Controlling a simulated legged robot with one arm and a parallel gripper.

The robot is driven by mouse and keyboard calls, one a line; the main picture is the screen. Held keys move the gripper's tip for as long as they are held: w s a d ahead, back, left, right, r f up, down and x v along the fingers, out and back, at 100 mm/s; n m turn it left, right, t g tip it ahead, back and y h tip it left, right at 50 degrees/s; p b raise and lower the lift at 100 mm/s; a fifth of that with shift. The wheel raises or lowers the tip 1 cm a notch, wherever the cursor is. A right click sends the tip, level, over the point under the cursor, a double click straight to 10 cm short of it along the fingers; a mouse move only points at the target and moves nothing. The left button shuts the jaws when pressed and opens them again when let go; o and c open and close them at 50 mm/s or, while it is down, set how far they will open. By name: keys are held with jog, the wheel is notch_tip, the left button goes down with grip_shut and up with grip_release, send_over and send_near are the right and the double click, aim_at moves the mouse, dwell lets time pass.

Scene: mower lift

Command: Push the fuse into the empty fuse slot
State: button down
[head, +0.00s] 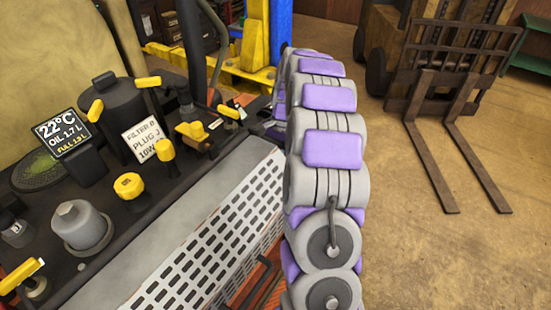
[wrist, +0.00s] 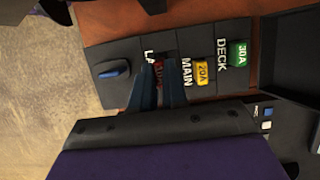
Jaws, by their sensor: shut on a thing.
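In the wrist view, my gripper (wrist: 158,85) is shut on a small red fuse (wrist: 158,70), one dark finger on each side of it. The fuse is at the slot labelled "LA…" on the black fuse panel (wrist: 205,55); the rest of that label is hidden. I cannot tell how deep the fuse sits. To its right, a yellow 20A fuse (wrist: 202,69) sits at MAIN and a green 30A fuse (wrist: 238,54) at DECK.
A blue piece (wrist: 115,72) sits on the panel's left end, and a dark open box (wrist: 285,70) is on the right. In the head view, the mower deck (head: 120,200) carries yellow-handled caps, with a forklift (head: 440,90) beyond open floor.

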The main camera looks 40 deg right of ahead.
jog(key=shift+a, duration=0.2)
jog(key=shift+d, duration=0.1)
jog(key=shift+d+f+p, duration=0.1)
jog(key=shift+d+p, duration=0.15)
jog(key=shift+p, duration=0.05)
jog(key=shift+a, duration=0.4)
jog(key=shift+d+f, duration=0.15)
jog(key=shift+f, duration=0.1)
